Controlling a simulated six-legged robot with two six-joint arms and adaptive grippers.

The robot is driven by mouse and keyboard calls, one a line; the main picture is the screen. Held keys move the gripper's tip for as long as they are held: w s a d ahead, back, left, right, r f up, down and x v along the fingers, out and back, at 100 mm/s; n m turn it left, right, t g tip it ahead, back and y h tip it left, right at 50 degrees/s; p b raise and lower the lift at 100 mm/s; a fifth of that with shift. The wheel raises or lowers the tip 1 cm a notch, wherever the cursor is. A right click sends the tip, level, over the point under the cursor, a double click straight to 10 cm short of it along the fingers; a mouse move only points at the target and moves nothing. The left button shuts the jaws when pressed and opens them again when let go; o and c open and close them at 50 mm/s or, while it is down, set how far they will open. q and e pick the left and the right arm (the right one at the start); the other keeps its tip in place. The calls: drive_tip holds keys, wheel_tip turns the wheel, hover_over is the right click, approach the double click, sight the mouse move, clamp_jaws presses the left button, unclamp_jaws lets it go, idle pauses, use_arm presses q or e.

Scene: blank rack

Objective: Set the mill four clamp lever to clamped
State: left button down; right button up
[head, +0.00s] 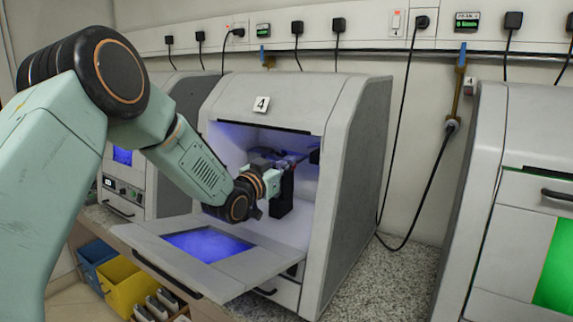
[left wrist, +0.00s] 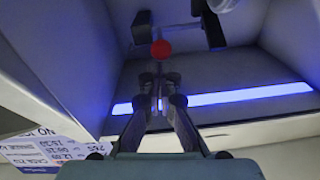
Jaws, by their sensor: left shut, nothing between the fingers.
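Mill four (head: 350,170) is the grey cabinet with the "4" label, its front door folded down and its inside lit blue. My left arm reaches through the opening, with the left gripper (head: 286,163) inside the chamber. In the left wrist view the gripper (left wrist: 161,82) is shut and empty. A red ball knob (left wrist: 160,49), seemingly the clamp lever's end, is just beyond the fingertips. A thin rod shows below the knob between the fingers; whether they touch it I cannot tell. The knob is not clear in the head view. My right gripper is not in view.
The lowered door (head: 165,255) lies under my left arm. Dark parts (left wrist: 212,24) stand close to the knob inside the chamber. Other machines flank it, one with a green window (head: 555,270). Yellow (head: 128,285) and blue bins stand below the counter at left.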

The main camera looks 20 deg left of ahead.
use_arm(q)
drive_tip(key=shift+t, duration=0.8)
drive_tip(key=shift+w+f+b, duration=0.25)
drive_tip(key=shift+f+b, duration=1)
drive_tip(key=shift+b, duration=0.3)
drive_tip(key=shift+w+f+b, duration=0.25)
drive_tip(key=shift+f+b, duration=0.95)
drive_tip(key=shift+b, duration=0.35)
wheel_tip(320, 180, up, 10)
drive_tip(key=shift+f, duration=0.1)
